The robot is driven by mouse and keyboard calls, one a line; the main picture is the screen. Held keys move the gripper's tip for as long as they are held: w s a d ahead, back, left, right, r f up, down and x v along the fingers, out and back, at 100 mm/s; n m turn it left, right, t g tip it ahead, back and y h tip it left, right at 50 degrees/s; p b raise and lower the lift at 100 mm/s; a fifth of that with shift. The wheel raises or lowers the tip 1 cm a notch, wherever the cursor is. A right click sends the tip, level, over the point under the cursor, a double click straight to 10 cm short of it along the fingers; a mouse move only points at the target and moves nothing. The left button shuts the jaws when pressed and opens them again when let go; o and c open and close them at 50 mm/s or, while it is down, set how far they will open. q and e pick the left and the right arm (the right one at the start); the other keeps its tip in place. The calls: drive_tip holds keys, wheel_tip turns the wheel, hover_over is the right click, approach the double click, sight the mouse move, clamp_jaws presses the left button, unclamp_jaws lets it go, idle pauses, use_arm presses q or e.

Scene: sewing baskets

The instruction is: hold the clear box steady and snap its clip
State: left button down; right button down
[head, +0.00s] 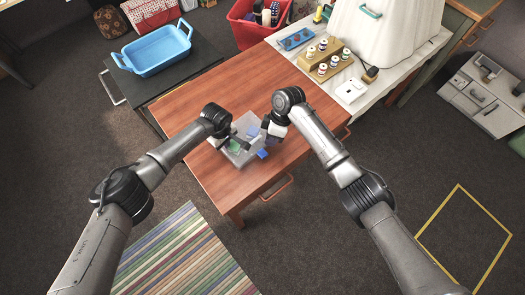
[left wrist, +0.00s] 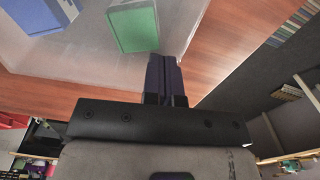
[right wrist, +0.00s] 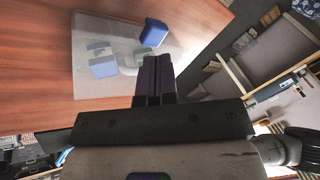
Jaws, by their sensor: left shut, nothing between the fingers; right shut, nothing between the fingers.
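The clear box (head: 241,158) sits on the wooden table. In the left wrist view the clear box (left wrist: 90,62) fills the top, with a green piece (left wrist: 133,27) and a blue piece (left wrist: 40,14) showing. In the right wrist view the clear box (right wrist: 92,84) has a blue piece (right wrist: 154,32) at its edge, which may be the clip, and another blue piece (right wrist: 101,62) further in. My left gripper (left wrist: 166,58) is shut and empty by the box's edge. My right gripper (right wrist: 154,60) is shut and empty by another edge. I cannot tell whether either touches the box.
The wooden table (head: 190,97) is bare around the box. A blue tray (head: 155,52) stands on a dark table at the back left. Thread spools on a wooden rack (head: 322,62) and a white cover (head: 385,30) stand on the side table at the back right.

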sight(264, 155)
drive_tip(key=shift+x, duration=2.4)
drive_tip(key=shift+s+d+f, duration=0.15)
drive_tip(key=shift+s+f, duration=0.05)
drive_tip(key=shift+f, duration=0.3)
drive_tip(key=shift+s+d+f, duration=0.2)
drive_tip(key=shift+s+f, duration=0.05)
drive_tip(key=shift+f, duration=0.25)
drive_tip(key=shift+s+d+f, duration=0.15)
drive_tip(key=shift+s+f, duration=0.05)
drive_tip(key=shift+f, duration=0.35)
idle(0.4)
idle(0.3)
drive_tip(key=shift+w+a+r, duration=0.2)
drive_tip(key=shift+w+r, duration=0.05)
drive_tip(key=shift+r, duration=0.35)
drive_tip(key=shift+w+a+r, duration=0.15)
drive_tip(key=shift+w+r, duration=0.15)
drive_tip(key=shift+r, duration=0.35)
drive_tip(key=shift+w+a+r, duration=0.2)
drive_tip(key=shift+w+r, duration=0.05)
drive_tip(key=shift+r, duration=0.35)
drive_tip(key=v, duration=1.1)
drive_tip(key=shift+d+r, duration=0.2)
drive_tip(key=shift+r, duration=0.05)
wheel_tip(264, 155, up, 7)
drive_tip(key=shift+w, duration=0.3)
drive_tip(key=shift+a, duration=0.15)
